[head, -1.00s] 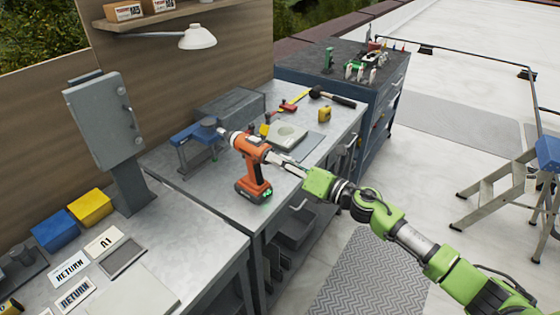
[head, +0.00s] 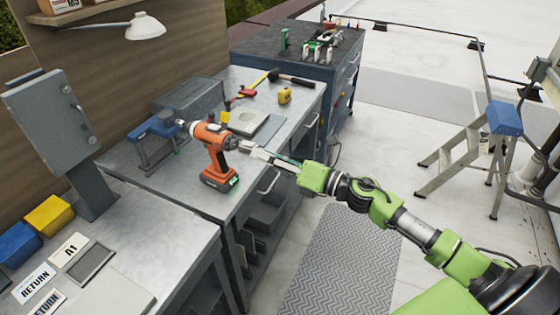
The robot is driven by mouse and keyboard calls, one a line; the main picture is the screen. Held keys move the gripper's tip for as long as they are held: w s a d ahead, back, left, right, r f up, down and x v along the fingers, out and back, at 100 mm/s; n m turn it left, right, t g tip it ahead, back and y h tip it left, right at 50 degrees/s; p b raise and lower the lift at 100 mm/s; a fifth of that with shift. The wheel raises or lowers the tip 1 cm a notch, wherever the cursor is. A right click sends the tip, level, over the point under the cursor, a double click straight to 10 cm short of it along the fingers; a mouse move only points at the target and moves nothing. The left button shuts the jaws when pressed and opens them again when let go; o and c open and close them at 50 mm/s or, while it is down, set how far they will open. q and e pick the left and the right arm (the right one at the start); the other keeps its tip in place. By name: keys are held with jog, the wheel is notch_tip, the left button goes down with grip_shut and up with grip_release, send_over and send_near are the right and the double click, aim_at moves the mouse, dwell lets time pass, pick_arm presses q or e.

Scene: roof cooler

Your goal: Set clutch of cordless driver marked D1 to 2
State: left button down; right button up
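An orange and black cordless driver (head: 218,162) stands upright near the front edge of the grey bench. A green light glows on its battery base. Its nose points left toward a blue bench fixture (head: 155,130). No D1 mark or clutch number is legible. My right gripper (head: 244,147) is at the right, rear end of the driver's body. Its fingers are small and partly merge with the dark rear of the driver, so I cannot tell whether they touch it or how far they are open. My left gripper is not in view.
Behind the driver lie a pad (head: 250,122), a yellow tape measure (head: 285,96) and a black-headed hammer (head: 290,79). A grey cabinet (head: 50,118) on a post stands at left. A stepladder (head: 455,165) stands on the open floor at right.

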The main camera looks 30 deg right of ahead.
jog(key=v, duration=0.4)
dwell(0.5)
